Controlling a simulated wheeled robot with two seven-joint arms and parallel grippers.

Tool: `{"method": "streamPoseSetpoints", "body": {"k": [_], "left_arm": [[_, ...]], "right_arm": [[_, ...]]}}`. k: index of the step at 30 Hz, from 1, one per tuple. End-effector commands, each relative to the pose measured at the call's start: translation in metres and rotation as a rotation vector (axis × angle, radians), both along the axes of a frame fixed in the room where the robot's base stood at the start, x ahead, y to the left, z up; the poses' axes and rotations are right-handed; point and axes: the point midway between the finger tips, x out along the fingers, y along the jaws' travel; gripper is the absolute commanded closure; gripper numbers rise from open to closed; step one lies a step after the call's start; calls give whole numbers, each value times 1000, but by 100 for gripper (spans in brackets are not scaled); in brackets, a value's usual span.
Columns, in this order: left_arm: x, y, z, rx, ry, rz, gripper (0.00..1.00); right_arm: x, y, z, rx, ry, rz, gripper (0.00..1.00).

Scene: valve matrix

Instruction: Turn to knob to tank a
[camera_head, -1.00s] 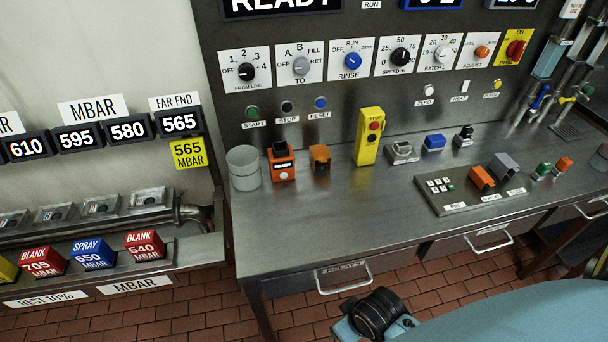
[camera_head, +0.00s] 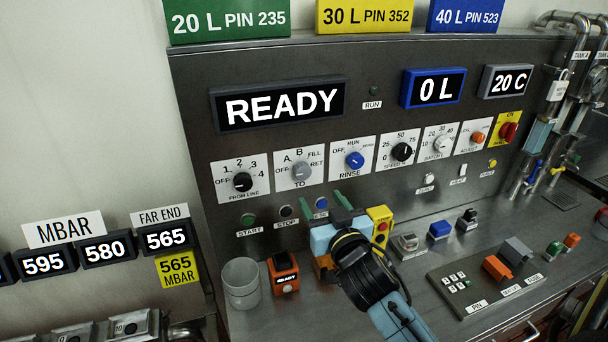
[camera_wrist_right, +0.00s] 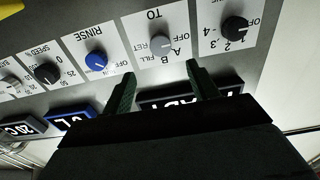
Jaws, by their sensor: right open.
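The grey TO knob (camera_head: 300,170) sits on a white plate marked OFF, A, B, FILL and RET on the upright panel. I cannot tell clearly which mark it points at. My right gripper (camera_head: 325,206) is open and empty, with its two green fingers raised below and right of the knob in the head view. In the right wrist view, upside down, the grey TO knob (camera_wrist_right: 161,42) shows beyond and between the open fingertips (camera_wrist_right: 160,69), apart from them. My left gripper is not in view.
The black FROM LINE knob (camera_head: 242,182) and blue RINSE knob (camera_head: 355,160) flank the TO plate. A READY display (camera_head: 281,105) is above.

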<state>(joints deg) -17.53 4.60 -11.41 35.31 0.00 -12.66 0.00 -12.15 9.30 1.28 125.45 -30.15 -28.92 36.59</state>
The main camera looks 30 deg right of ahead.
Motion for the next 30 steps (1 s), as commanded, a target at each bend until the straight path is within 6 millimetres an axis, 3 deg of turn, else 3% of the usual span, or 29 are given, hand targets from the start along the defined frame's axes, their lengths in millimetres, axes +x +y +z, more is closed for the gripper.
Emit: {"method": "streamPoseSetpoints", "body": {"k": [5, 15, 29, 30], "left_arm": [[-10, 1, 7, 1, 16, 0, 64], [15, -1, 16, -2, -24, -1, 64], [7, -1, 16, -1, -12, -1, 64], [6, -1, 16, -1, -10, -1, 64]], "right_arm": [[39, -9, 2, -3, 0, 1, 41], [90, -21, 1, -1, 2, 1, 41], [100, -24, -1, 0, 3, 1, 41], [100, -24, -1, 0, 3, 1, 46]]}}
